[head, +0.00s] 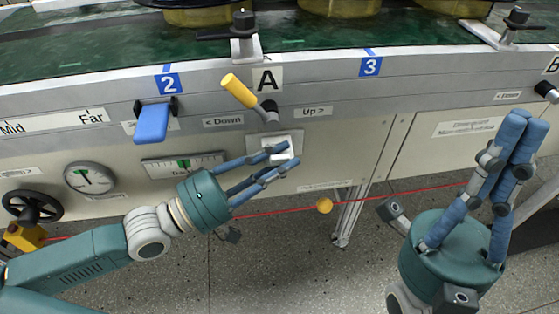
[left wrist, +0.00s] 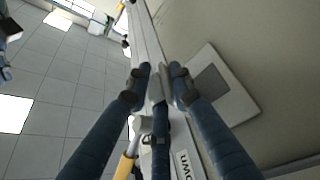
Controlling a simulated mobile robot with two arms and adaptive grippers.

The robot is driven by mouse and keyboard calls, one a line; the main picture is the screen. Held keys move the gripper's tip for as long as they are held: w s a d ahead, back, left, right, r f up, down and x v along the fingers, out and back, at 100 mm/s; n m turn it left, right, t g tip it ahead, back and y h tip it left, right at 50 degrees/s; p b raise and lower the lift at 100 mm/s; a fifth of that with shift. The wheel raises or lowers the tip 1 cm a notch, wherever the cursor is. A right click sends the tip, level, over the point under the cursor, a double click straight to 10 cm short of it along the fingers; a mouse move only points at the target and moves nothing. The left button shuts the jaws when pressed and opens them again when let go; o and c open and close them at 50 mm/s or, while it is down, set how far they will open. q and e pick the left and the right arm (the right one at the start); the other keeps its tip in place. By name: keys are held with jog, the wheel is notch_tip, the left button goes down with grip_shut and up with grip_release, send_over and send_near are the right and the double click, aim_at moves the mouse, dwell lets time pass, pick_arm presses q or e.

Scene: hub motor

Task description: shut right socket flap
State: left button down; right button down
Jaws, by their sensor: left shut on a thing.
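The right socket is a pale square plate (head: 297,139) on the front panel below the yellow-handled lever. In the left wrist view the plate (left wrist: 237,104) has a grey square face showing. Its small light flap (left wrist: 156,88) stands out from the plate, apart from the grey face, between my left fingertips. My left gripper (head: 284,156) is at the socket, shut on the flap; its fingertips also show in the left wrist view (left wrist: 160,75). The fingers hide part of the socket in the head view. My right gripper (head: 524,124) is empty, fingertips together, away at the right.
The yellow-handled lever (head: 238,91) juts out just above the socket, close to my left fingers. A blue handle (head: 152,123) and a dial gauge (head: 89,178) are to the left.

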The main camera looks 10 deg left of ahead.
pick_arm(q)
jog(key=shift+d+f+m+h+b, duration=0.1)
jog(key=shift+f+m+h+b, duration=0.2)
jog(key=shift+m+b, duration=0.4)
jog(key=shift+f+m+h+b, duration=0.1)
jog(key=shift+m+h+b, duration=0.3)
jog(key=shift+m, duration=0.5)
jog(key=shift+f, duration=0.2)
jog(key=c, duration=1.6)
grip_release()
jog(key=shift+c, duration=0.2)
jog(key=v, duration=1.2)
